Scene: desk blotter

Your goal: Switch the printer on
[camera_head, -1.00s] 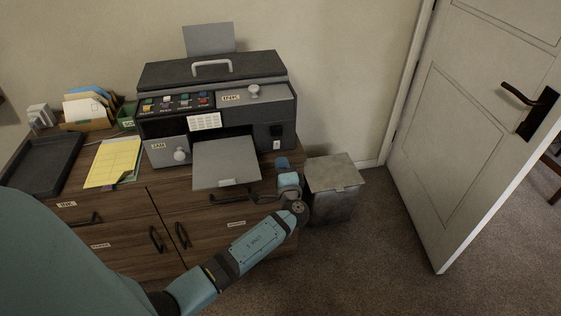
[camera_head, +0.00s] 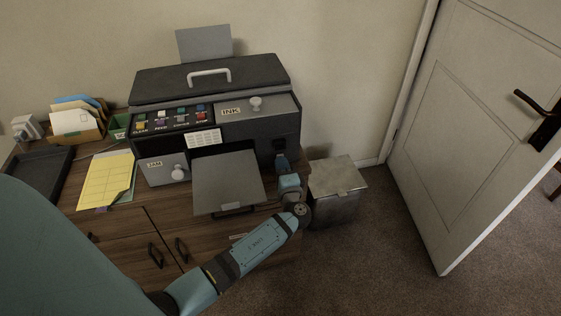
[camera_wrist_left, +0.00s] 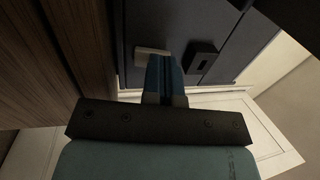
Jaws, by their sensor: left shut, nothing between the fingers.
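The dark grey printer (camera_head: 250,131) stands on the wooden desk, with a button panel (camera_head: 170,119) at its upper left front. A black switch (camera_wrist_left: 201,57) on its front shows in the left wrist view, beside a small pale label (camera_wrist_left: 150,53). In the head view the switch area is dark and the label is hidden behind my gripper. My left gripper (camera_head: 281,160) is shut and empty at the printer's lower right front. In the wrist view its blue fingertips (camera_wrist_left: 164,62) are between label and switch, overlapping the label's edge. I cannot tell whether they touch the printer. My right gripper is out of view.
The grey paper tray (camera_head: 225,180) juts out left of my gripper. A metal bin (camera_head: 337,190) stands to its right, before the open door (camera_head: 465,130). A yellow pad (camera_head: 105,180) and a dark tray (camera_head: 40,172) lie on the desk at left.

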